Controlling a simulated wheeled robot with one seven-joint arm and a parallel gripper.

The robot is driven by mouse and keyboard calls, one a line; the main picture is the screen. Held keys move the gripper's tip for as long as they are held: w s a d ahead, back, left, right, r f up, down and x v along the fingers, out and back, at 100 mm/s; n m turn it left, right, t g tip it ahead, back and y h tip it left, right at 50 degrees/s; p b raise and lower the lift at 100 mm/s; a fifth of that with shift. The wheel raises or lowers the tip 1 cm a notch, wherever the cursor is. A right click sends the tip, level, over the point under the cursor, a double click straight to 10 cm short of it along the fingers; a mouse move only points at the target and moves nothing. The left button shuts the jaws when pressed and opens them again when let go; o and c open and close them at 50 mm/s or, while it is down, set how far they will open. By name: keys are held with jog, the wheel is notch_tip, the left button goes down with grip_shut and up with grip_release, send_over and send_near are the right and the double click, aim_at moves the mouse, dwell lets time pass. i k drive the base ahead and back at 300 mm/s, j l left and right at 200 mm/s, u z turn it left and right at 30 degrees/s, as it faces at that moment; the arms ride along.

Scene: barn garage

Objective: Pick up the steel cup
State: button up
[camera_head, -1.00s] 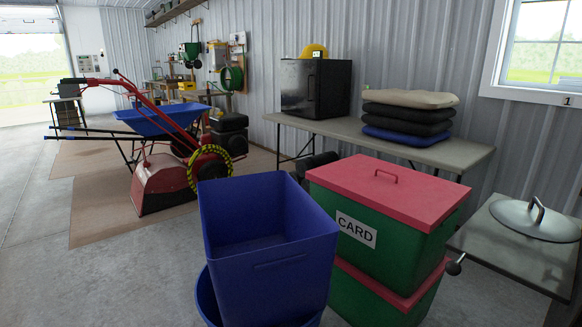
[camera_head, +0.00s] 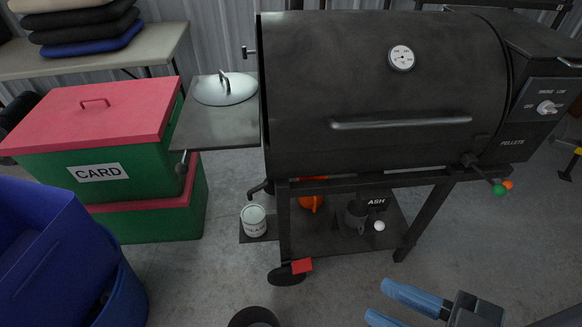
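A small dark grey cup-like vessel (camera_head: 355,217) stands on the lower shelf of the black grill, in shadow; I cannot tell for sure that it is the steel cup. A white ball-like object (camera_head: 379,226) is beside it. No other steel cup is clear in view. My gripper (camera_head: 377,301) shows at the bottom, right of centre, with two blue fingers pointing left. The fingers are apart with nothing seen between them. It is in front of the grill and away from the vessel.
The large black pellet grill (camera_head: 385,95) fills the middle and right. A side table (camera_head: 215,133) holds a steel lid (camera_head: 225,89). A pale can (camera_head: 254,221) and an orange vessel (camera_head: 311,203) are low down. Green boxes (camera_head: 120,195) and blue bins (camera_head: 40,255) stand left. Concrete floor lies in front.

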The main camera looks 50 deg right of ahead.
aim_at(354, 220)
jog(key=k+z, duration=0.1)
jog(key=z, duration=0.25)
jog(key=l+z, duration=0.15)
jog(key=z, duration=0.2)
jog(key=k+l+z, duration=0.1)
jog(key=z, duration=0.25)
jog(key=k+j+u, duration=0.1)
jog(key=k+u, duration=0.4)
jog(key=k+j+u, duration=0.2)
jog(key=k+u, duration=0.3)
jog(key=i, duration=0.1)
